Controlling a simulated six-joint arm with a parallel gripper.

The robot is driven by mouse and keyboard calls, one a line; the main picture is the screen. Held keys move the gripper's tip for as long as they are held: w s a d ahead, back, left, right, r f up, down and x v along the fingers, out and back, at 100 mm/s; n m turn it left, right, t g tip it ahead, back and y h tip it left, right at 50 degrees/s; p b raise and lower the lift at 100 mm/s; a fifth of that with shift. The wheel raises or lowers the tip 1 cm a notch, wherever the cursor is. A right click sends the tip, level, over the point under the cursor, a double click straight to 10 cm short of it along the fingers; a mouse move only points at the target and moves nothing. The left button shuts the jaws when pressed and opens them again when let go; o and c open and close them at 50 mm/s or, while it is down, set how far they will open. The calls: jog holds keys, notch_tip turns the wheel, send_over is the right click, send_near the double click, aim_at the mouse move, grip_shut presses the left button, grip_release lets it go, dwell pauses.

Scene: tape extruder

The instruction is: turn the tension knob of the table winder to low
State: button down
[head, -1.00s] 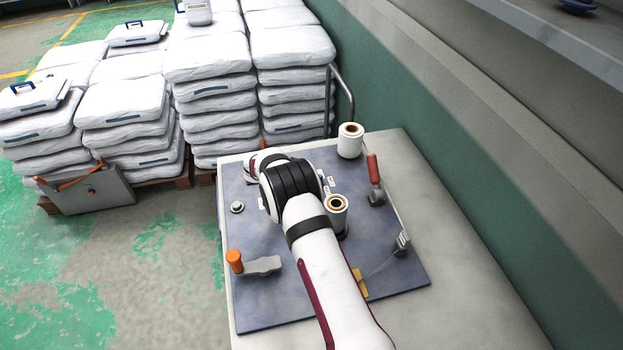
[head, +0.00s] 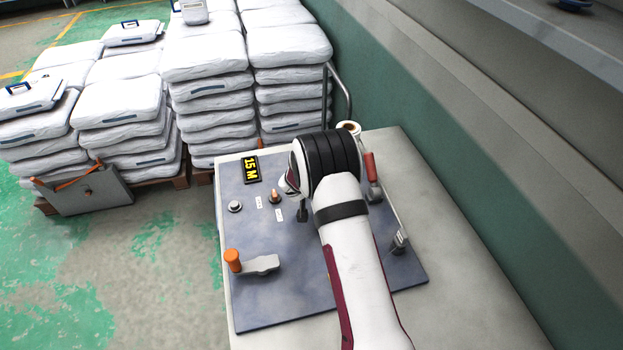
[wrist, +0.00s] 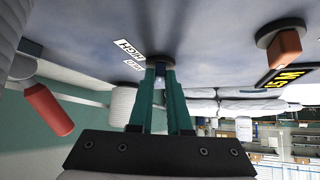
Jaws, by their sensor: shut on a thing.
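The table winder is a blue-grey panel (head: 290,290) on a pale bench. In the wrist view, the two green fingers of my gripper (wrist: 160,72) are closed together at the panel, beside white labels reading HIGH (wrist: 128,48) and MED (wrist: 133,66). They are shut on the tension knob, which is mostly hidden between and behind the fingers. No LOW label is readable, so I cannot tell the knob's setting. In the head view, my wrist covers most of the gripper and the knob.
An orange-brown knob (head: 275,196) stands near the yellow 15 M display (head: 251,170). A grey round knob (head: 235,206), an orange-handled crank (head: 255,264) and a red-handled lever (head: 371,168) also stand on the panel. A white roll (head: 349,128) is partly hidden behind my wrist.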

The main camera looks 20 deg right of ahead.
jog(key=shift+d+n+y, duration=0.15)
jog(key=shift+n+y, duration=0.15)
jog(key=shift+n, duration=0.2)
jog(key=c, duration=0.9)
grip_release()
jog(key=shift+o, duration=0.2)
jog(key=v, duration=1.6)
jog(key=shift+s+d+f, duration=0.2)
jog(key=shift+s+d, duration=0.05)
jog(key=shift+o, duration=0.2)
